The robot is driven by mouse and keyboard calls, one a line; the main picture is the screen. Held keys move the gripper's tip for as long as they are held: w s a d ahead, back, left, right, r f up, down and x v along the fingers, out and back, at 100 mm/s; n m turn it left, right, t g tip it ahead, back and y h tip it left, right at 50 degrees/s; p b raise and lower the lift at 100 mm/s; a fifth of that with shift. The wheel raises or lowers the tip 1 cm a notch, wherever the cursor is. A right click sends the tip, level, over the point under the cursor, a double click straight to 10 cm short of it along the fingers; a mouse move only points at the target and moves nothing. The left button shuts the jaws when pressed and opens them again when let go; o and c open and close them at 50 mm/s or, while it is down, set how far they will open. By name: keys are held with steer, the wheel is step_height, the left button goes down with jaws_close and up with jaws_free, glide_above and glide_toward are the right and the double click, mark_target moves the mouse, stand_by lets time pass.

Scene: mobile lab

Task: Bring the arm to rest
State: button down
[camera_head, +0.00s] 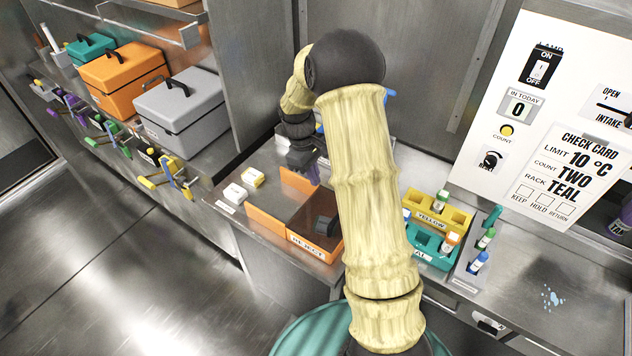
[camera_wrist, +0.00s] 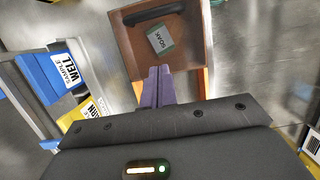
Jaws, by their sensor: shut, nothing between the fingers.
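My gripper (camera_head: 313,176) hangs at the end of my bent arm, above the counter and the orange bin marked REJECT. In the wrist view its two purple fingers (camera_wrist: 157,88) are together with nothing between them.
The orange REJECT bin (camera_head: 268,219) stands on the counter below my gripper. A yellow rack (camera_head: 455,217) and a teal rack (camera_head: 421,238) with capped tubes stand right of my arm. Orange (camera_head: 122,75) and grey (camera_head: 180,107) boxes sit at left. The counter at far right is mostly clear.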

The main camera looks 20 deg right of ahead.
stand_by(0.4)
steer(key=s+a+r+m+t, duration=0.2)
steer(key=s+a+r+m, duration=0.1)
steer(key=s, duration=0.6)
steer(key=s+a+r+m+t+y, duration=0.1)
steer(key=s+a+r+m+t, duration=0.1)
steer(key=s, duration=0.7)
step_height(320, 180, up, 4)
steer(key=shift+s+a+f+m+t+y, duration=0.15)
steer(key=shift+a+m+t+y, duration=0.2)
steer(key=shift+a+m, duration=0.55)
steer(key=shift+d, duration=0.25)
